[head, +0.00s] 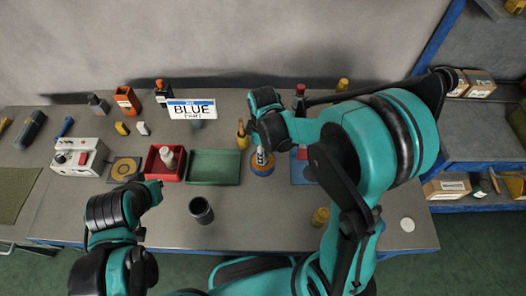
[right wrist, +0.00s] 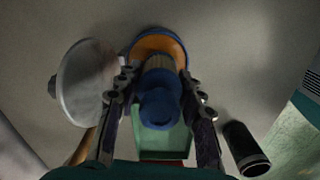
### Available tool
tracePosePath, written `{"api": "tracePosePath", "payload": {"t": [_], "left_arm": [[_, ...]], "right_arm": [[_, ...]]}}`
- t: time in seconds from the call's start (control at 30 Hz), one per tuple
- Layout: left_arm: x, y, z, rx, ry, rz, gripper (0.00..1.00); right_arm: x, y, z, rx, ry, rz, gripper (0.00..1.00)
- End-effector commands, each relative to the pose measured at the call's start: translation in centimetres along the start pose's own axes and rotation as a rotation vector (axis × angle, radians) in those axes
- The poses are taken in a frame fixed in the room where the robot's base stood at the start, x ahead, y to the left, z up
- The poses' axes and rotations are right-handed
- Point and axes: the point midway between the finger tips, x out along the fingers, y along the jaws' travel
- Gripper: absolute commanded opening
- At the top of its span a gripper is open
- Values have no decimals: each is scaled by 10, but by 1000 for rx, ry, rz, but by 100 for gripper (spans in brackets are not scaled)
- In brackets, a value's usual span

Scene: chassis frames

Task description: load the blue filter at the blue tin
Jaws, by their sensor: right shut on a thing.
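The blue tin (head: 262,170), a low round tin with an orange inside, stands on the table right of the green tray. It also shows in the right wrist view (right wrist: 178,42). My right gripper (head: 261,152) is above the tin and hides part of it. In the right wrist view my right gripper (right wrist: 160,92) is shut on the blue filter (right wrist: 160,108), which has a blue end and a paler ribbed body. The filter's far end overlaps the tin; I cannot tell whether they touch. My left gripper (head: 154,190) is in front of the red tray; its jaws are unclear.
A green tray (head: 214,179) and a red tray (head: 152,168) lie left of the tin. A dark cup (head: 201,210) stands in front. A sign reading BLUE (head: 192,109) stands behind. A grey control box (head: 80,157) is at left. A pale disc (right wrist: 84,85) is close beside the right fingers.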

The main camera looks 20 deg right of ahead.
Motion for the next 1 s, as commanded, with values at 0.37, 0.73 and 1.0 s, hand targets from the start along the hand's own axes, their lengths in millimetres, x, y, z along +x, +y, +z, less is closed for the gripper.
{"api": "tracePosePath", "payload": {"t": [0.37, 0.73, 1.0], "left_arm": [[2, 0, 1, 0, 0, 0, 0], [5, 0, 4, 0, 0, 0, 0], [7, 0, 5, 0, 0, 0, 0]], "right_arm": [[2, 0, 0, 0, 0, 0, 9], [7, 0, 0, 0, 0, 0, 9], [10, 0, 0, 0, 0, 0, 9]]}}
